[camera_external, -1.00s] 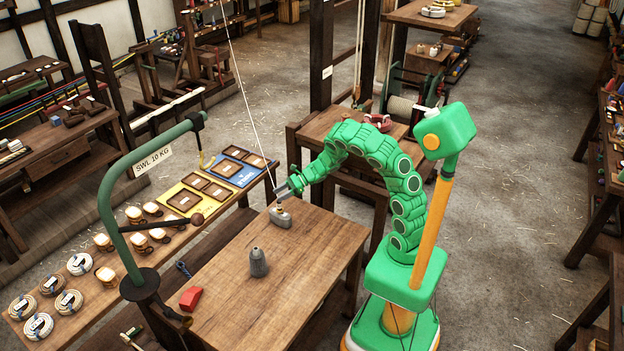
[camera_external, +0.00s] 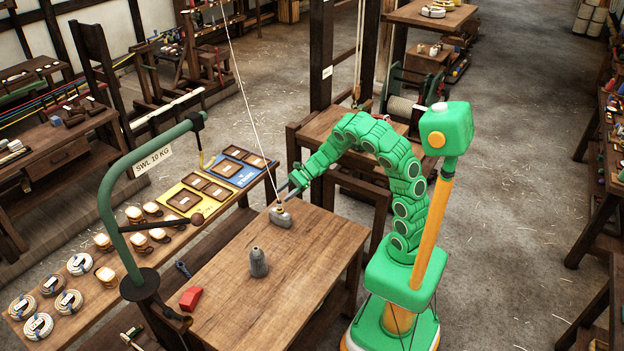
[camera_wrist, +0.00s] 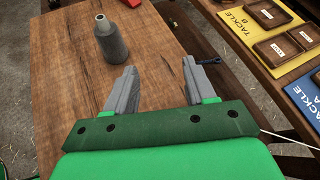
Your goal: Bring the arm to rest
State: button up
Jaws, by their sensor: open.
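My green arm rises from its base and arches over the right side of the wooden table (camera_external: 310,255). My gripper (camera_external: 287,188) is above the table's far end, open and empty. In the wrist view, its two grey jaws (camera_wrist: 160,82) stand apart with nothing between them. Just below the gripper in the external view, a grey weight with a light top (camera_external: 281,215) stands on the table, close to the jaws; whether they touch it is hard to tell.
A grey bottle-shaped weight (camera_external: 258,263) and a red block (camera_external: 190,298) are on the table. A green crane arm (camera_external: 112,205) stands at the left. A taut cord (camera_external: 245,105) comes down near my gripper. Tackle boards (camera_external: 200,190) lie beyond the table.

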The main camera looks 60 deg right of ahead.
jog(key=s+a+r+n+g+h, duration=0.1)
jog(key=s+r+n+h, duration=0.1)
jog(key=s+r+n, duration=0.45)
jog(key=s+r+n+g+h, duration=0.1)
jog(key=s+r+n+g, duration=0.2)
jog(key=s, duration=0.7)
jog(key=s+a+r+n+h, duration=0.1)
jog(key=s+r+n+h, duration=0.1)
jog(key=s+r+n, duration=0.35)
jog(key=s+d+f+n+g+h, duration=0.1)
jog(key=s+d+f+n+h, duration=0.1)
jog(key=s+d, duration=0.3)
jog(key=s+d+f+n+g+h, duration=0.2)
jog(key=s+d, duration=0.4)
jog(key=s, duration=0.6)
notch_tip(320, 180, down, 3)
jog(key=shift+r+n+h, duration=0.1)
jog(key=shift+n+h, duration=0.7)
jog(key=shift+h, duration=0.2)
